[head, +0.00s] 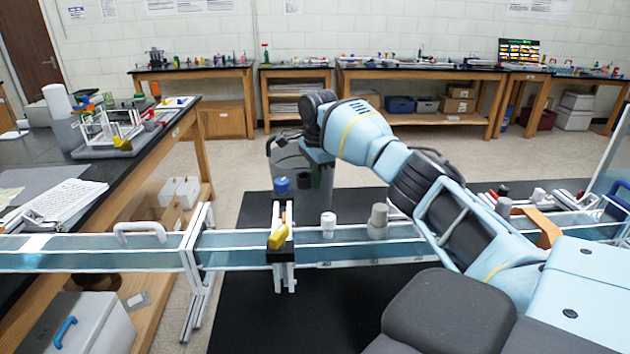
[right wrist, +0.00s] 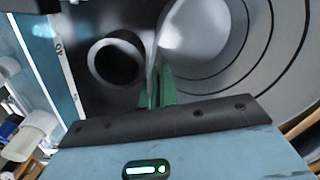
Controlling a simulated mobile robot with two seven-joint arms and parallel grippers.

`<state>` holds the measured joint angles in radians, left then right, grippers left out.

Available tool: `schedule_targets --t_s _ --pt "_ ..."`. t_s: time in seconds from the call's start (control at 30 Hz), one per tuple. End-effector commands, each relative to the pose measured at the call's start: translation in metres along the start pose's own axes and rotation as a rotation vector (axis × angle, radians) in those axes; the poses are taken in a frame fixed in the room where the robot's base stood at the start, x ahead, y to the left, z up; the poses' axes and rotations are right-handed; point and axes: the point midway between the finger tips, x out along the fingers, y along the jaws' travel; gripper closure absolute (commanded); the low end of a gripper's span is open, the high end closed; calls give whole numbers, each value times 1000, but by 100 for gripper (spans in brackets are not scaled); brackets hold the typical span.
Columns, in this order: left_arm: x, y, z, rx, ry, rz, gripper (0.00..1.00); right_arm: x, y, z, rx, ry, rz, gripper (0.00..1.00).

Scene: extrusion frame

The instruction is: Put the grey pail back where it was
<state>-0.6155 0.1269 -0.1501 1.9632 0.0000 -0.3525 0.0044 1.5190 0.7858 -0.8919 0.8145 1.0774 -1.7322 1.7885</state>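The grey pail (head: 316,178) stands upright in the head view, beyond the clear rail; its lower part is partly hidden by things on the rail. Its ringed grey inside fills the right of the right wrist view (right wrist: 262,75). My right arm reaches over the rail to the pail's rim. My right gripper (right wrist: 160,88) shows greenish fingers close together, with the thin pail wall running between them; it appears shut on the rim. In the head view its fingertips are hidden behind my wrist. My left gripper is in neither view.
The clear rail (head: 345,246) crosses in front, carrying a grey knob-like piece (head: 378,222), a white cylinder (head: 328,225) and a clamp with a yellow part (head: 278,238). A dark-topped bench (head: 120,175) stands at left. Dark mat (head: 300,325) and floor are open around the rail.

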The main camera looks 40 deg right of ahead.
Motion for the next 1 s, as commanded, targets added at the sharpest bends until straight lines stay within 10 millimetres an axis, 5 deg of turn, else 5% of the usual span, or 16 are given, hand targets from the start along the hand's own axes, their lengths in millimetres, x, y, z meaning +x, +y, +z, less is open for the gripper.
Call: schedule_targets --t_s 0.43,0.6,1.0 --pt "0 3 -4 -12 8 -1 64 8 0 1 -1 -2 -4 100" --pt "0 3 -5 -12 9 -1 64 9 0 0 -1 -1 -1 77" --pt "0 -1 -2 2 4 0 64 4 0 0 0 -1 -2 76"
